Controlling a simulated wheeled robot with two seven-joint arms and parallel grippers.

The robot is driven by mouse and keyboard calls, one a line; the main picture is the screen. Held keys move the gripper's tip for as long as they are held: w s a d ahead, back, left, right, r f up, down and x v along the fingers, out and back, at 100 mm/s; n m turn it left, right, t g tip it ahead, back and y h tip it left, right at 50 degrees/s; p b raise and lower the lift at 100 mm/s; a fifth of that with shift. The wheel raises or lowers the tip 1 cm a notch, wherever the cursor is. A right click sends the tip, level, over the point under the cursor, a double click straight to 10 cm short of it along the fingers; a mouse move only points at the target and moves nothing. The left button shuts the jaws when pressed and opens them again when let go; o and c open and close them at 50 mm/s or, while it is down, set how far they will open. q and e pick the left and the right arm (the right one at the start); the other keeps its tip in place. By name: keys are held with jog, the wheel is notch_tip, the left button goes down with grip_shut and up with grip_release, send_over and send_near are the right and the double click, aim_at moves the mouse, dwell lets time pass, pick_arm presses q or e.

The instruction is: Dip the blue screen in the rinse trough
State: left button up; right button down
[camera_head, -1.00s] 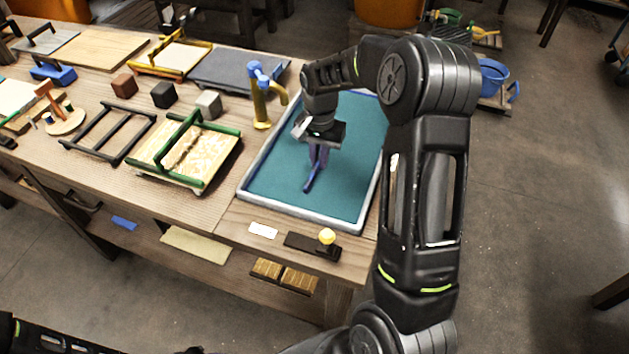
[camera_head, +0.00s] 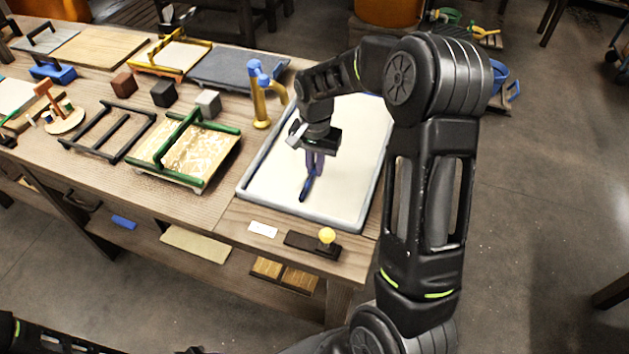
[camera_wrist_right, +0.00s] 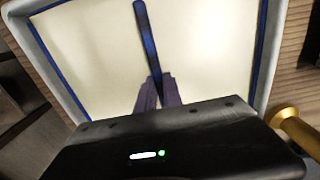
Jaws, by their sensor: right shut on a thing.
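The blue screen shows in the head view as a pale cream panel (camera_head: 345,182) with a blue bar handle (camera_head: 307,188), lying within the rim of the grey-white trough (camera_head: 298,211). In the right wrist view its thin blue frame edges (camera_wrist_right: 257,50) run just inside the trough's rim (camera_wrist_right: 38,68). My right gripper (camera_head: 313,172) is above the middle of the trough, its purple fingers shut on the blue bar, which also shows in the wrist view (camera_wrist_right: 149,45). I cannot tell how deep the screen sits. My left gripper is out of view.
A yellow tap (camera_head: 261,100) with a blue top stands at the trough's left edge. A green-framed screen (camera_head: 190,150), a dark frame (camera_head: 108,130) and small cubes (camera_head: 163,94) lie to the left.

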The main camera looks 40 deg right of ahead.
jog(key=shift+d, duration=0.1)
dwell(0.5)
jog(key=shift+w+d, duration=0.85)
jog(key=shift+d, duration=0.25)
jog(key=shift+s+a, duration=0.45)
jog(key=shift+a, duration=0.2)
jog(key=shift+s+a, duration=0.4)
jog(key=shift+a, duration=0.2)
notch_tip(320, 180, up, 11)
jog(key=p, duration=0.8)
dwell(0.9)
notch_tip(320, 180, up, 4)
jog(key=p, duration=0.3)
